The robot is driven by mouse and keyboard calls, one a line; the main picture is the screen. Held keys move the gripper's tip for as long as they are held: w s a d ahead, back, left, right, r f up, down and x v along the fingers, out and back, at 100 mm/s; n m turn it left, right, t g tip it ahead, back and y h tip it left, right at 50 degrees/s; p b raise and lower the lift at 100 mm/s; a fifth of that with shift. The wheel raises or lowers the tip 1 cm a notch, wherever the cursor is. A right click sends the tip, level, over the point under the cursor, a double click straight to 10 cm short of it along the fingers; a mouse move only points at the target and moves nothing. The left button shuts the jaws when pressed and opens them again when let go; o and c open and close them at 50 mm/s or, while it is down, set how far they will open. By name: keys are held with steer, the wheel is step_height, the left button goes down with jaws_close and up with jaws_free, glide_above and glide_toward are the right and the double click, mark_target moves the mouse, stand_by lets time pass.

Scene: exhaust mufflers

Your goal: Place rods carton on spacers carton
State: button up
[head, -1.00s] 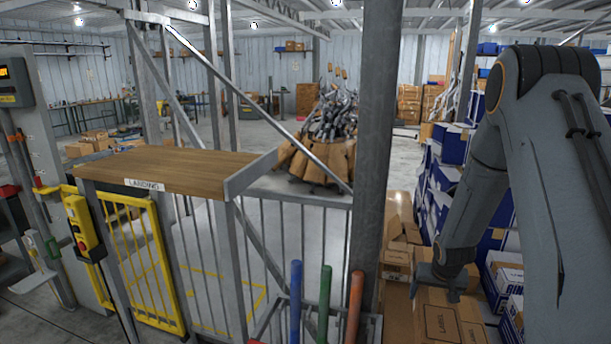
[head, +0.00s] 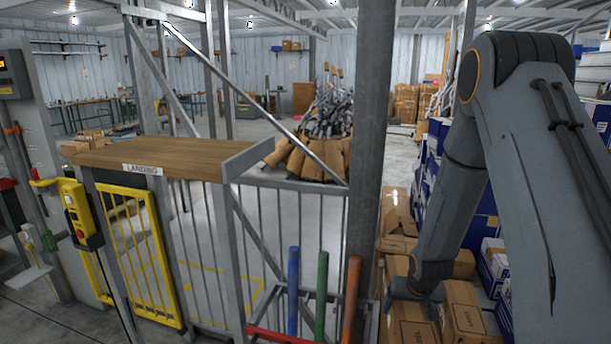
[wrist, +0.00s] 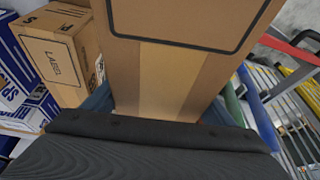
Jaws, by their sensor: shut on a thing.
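My gripper (head: 418,290) is shut on a plain brown carton (head: 408,322), low at the right of the head view. In the wrist view my gripper (wrist: 158,112) has a finger on each side of this carton (wrist: 160,75), which shows a paler tape band and a dark-outlined panel. I cannot read its name, so I cannot confirm that it is the rods carton. Its underside is hidden. Another brown carton (head: 463,310) with a label stands just right of it. I cannot tell which carton is the spacers carton.
Blue-and-white boxes (head: 492,262) stand at the right, and more brown cartons (head: 397,215) lie behind my gripper. A grey post (head: 370,130) and a rack with blue, green and orange uprights (head: 321,295) stand close on the left. A wooden landing shelf (head: 165,155) is farther left.

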steer(key=s+a+f+n+b, duration=0.2)
steer(key=s+a+f+b, duration=0.4)
steer(key=a, duration=0.3)
steer(key=shift+s+a+f+y, duration=0.25)
steer(key=shift+s+f+y, duration=0.1)
steer(key=shift+f, duration=0.3)
steer(key=shift+a, duration=0.1)
